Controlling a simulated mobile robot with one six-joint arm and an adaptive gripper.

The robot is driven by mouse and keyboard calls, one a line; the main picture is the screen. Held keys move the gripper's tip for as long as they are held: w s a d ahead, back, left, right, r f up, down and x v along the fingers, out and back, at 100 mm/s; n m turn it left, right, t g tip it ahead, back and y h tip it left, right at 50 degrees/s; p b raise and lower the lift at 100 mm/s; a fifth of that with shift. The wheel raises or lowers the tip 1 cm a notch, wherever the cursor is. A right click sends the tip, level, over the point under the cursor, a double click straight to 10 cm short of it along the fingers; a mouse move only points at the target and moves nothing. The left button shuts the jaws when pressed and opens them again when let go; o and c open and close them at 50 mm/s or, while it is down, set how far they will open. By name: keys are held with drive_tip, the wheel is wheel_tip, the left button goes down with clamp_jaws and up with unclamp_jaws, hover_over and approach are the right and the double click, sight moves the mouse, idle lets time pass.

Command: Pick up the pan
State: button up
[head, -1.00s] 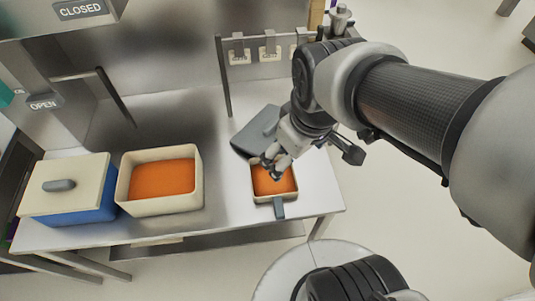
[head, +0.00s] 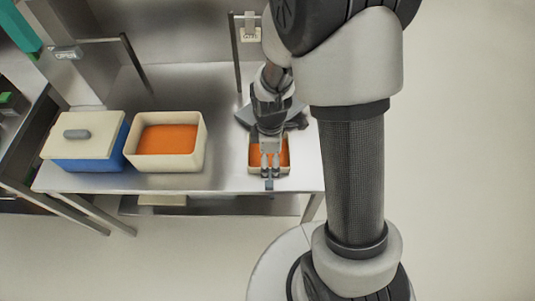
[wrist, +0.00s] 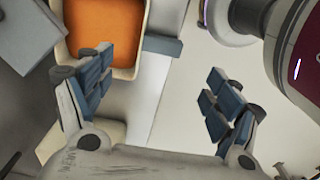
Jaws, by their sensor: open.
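A small cream pan (head: 285,171) with orange contents stands near the front right of the metal table. Its short blue-grey handle (head: 269,185) points toward the table's front edge. My gripper (head: 270,171) is above the front of the pan, pointing down, and hides part of it. In the wrist view the pan (wrist: 121,72) is at the top left and its handle (wrist: 163,46) points right. There my gripper (wrist: 155,90) is open and empty, its fingers wide apart. The handle lies above the gap between the fingers, and nothing is gripped.
A larger cream bin (head: 168,164) with orange contents and a blue bin (head: 88,165) with a cream lid stand to the left. Floor is clear at right.

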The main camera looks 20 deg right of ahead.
wheel_tip(320, 180, down, 11)
drive_tip(key=b, duration=0.3)
drive_tip(key=shift+s+a+f+b, duration=0.1)
drive_tip(key=shift+f+b, duration=0.1)
drive_tip(key=shift+b, duration=0.2)
drive_tip(key=shift+r, duration=0.1)
drive_tip(key=shift+c, duration=0.5)
drive_tip(key=c, duration=1)
drive_tip(key=shift+a+r, duration=0.1)
drive_tip(key=shift+c, duration=0.2)
